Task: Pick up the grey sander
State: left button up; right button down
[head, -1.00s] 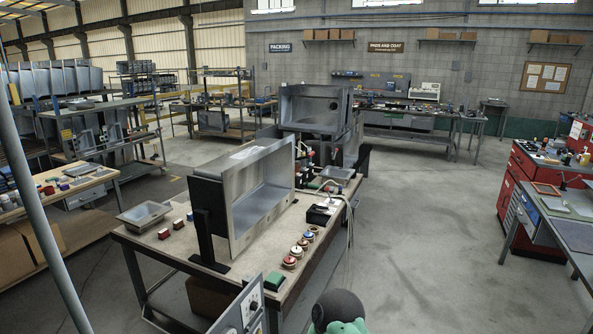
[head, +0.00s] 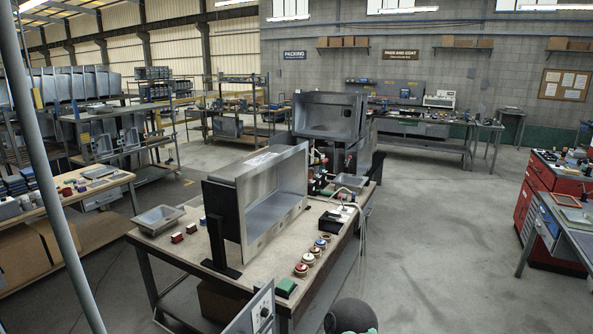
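A small dark tool with a pale top (head: 336,218) lies at the right edge of the near workbench (head: 170,250), beside a pale looping hose. It is too small to tell whether it is the grey sander, and I see no other clear sander. Neither of my grippers is in view. A large open steel sink (head: 275,205) stands on its side on this bench, in a black stand (head: 221,230), and hides part of the bench top behind it.
Round red, white and blue discs (head: 308,258) and a green block (head: 286,287) lie along the bench's right side. A shallow metal tray (head: 159,218) is at its left. A dark round thing (head: 350,317) is at the bottom edge. Open floor (head: 440,240) lies right.

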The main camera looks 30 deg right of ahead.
aim_at(316, 176)
jog(key=i+l+z, duration=0.25)
jog(key=l+z, duration=0.15)
jog(key=i+l+z, duration=0.35)
jog(key=l, duration=0.2)
jog(key=i+l+z, duration=0.6)
jog(key=i, duration=0.4)
jog(key=i+l+z, duration=0.25)
jog(key=i, duration=0.3)
jog(key=i+l+z, duration=0.2)
jog(key=i, duration=0.45)
jog(key=i+u, duration=0.15)
jog(key=i, duration=0.45)
jog(key=i+l+u, duration=0.2)
jog(key=i, duration=0.45)
jog(key=i+l+u, duration=0.15)
jog(key=i, duration=0.45)
